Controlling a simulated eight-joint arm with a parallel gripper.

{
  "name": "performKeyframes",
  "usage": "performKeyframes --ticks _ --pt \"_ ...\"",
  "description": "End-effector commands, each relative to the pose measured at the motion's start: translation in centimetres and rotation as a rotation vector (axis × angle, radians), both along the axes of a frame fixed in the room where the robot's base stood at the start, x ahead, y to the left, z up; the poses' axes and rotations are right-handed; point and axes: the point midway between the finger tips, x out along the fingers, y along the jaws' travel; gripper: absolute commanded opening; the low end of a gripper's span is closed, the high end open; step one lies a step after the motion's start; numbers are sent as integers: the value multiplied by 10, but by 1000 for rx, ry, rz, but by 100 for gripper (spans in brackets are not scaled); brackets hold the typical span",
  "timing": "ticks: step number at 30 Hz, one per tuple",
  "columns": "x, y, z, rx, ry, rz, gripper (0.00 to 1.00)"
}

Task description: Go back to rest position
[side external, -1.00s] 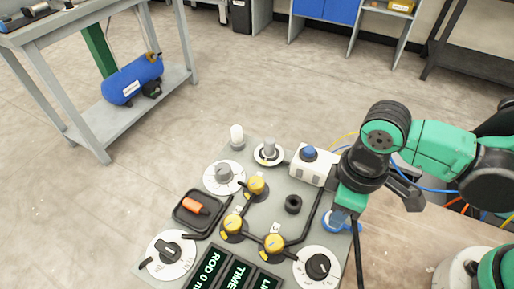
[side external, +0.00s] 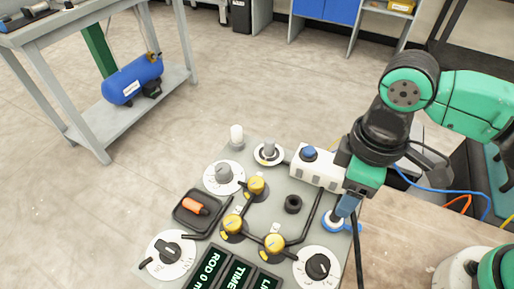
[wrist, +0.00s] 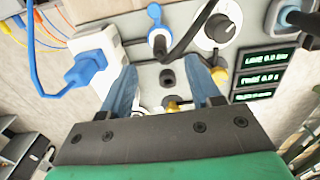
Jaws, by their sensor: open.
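My gripper (side external: 346,206) is above the right edge of the grey control panel (side external: 270,180), near a blue-ringed fitting (side external: 333,224). In the wrist view my gripper (wrist: 163,82) shows two blue fingers spread apart with nothing held between them. Beyond the fingers lie a black round socket (wrist: 167,77) and a blue-capped fitting with a black cable (wrist: 158,38). The side view shows the fingertips overlapping the blue-ringed fitting; I cannot tell if they touch it.
A blue cable (side external: 440,188) runs beside my arm.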

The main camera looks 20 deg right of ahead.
Motion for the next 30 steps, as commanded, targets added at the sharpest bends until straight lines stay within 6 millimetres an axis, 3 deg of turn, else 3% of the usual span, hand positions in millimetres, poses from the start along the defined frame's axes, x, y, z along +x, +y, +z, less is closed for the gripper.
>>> performKeyframes --ticks 4,7,12,18,22,30 --pt "9 -9 8 40 -39 -60 57" --pt "25 -28 17 110 -124 -178 57" --pt "53 -81 35 200 -334 -459 57" --pt "64 -135 50 236 -543 -713 57" --pt "65 -146 54 242 -588 -761 57" --pt "66 -146 54 243 -589 -761 57"
